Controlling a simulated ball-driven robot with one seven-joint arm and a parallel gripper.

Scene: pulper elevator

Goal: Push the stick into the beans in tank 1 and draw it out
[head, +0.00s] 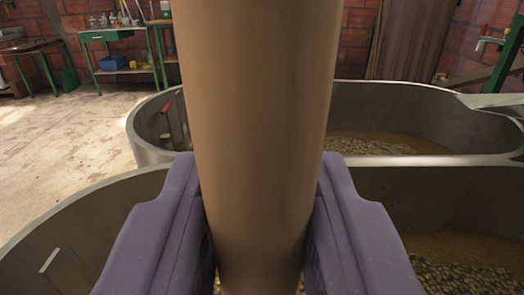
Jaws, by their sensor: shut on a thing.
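My gripper (262,235) shows its two purple fingers at the bottom middle, shut on a thick light-brown stick (262,110). The stick stands upright in the view and runs from the top edge to the bottom edge, so both its ends are out of sight. Behind and below the gripper is a near metal tank (75,225) with beans (460,277) in its bottom. A second metal tank (150,150) with beans and brownish liquid (390,143) lies beyond it. No number shows on either tank, so I cannot tell which is tank 1.
A red-handled thing (166,108) is at the far tank's left wall. A green workbench (118,62) with items stands by the brick wall at the back left. A green frame (505,50) is at the right. The concrete floor (60,140) on the left is clear.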

